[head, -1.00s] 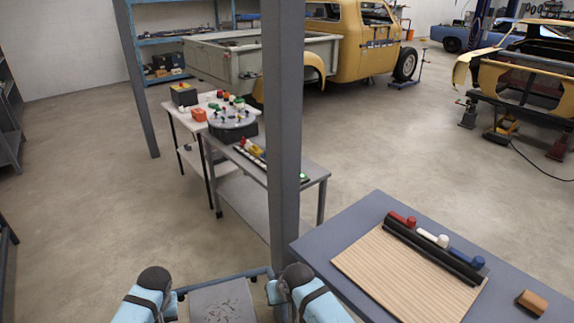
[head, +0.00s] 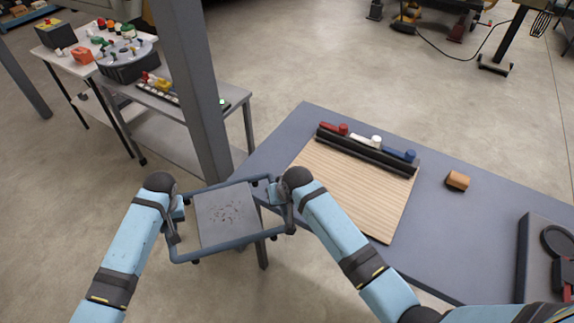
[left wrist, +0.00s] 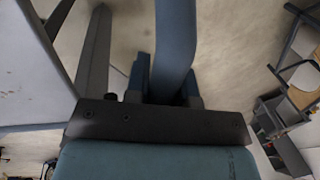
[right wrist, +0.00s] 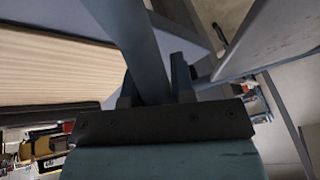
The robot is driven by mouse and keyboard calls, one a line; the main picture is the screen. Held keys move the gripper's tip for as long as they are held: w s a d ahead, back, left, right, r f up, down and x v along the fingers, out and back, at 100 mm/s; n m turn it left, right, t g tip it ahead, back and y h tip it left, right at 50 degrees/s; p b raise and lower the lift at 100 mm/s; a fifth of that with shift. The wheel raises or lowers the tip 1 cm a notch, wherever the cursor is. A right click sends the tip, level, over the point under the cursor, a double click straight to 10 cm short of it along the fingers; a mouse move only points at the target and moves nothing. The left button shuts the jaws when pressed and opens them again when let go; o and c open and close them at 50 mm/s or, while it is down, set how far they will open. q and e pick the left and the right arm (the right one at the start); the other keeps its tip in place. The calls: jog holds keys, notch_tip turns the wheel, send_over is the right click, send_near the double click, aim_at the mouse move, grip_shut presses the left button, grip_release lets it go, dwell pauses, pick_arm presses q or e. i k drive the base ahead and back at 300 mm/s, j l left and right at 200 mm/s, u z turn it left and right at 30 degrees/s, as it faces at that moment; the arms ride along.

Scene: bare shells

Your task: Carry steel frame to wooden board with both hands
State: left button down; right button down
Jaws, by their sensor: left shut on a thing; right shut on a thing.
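The frame looks roughly level. The wooden board (head: 350,190), pale with lengthwise grain, lies on the table to the right of the frame, apart from it.
A black rail (head: 367,153) runs along the board's far edge, with red, white and blue handled items behind it. A brown block (head: 457,180) and a grey tray (head: 530,262) sit on the table (head: 440,228). A grey post (head: 190,90) stands beyond the frame.

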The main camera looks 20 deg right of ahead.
aim_at(346, 182)
jog(key=i+j+z, duration=0.1)
jog(key=z, duration=0.3)
jog(key=i+j+z, duration=0.2)
jog(key=z, duration=0.25)
jog(key=i+j+z, duration=0.25)
jog(key=z, duration=0.15)
jog(key=i+j+z, duration=0.15)
jog(key=j+z, duration=0.15)
jog(key=z, duration=0.15)
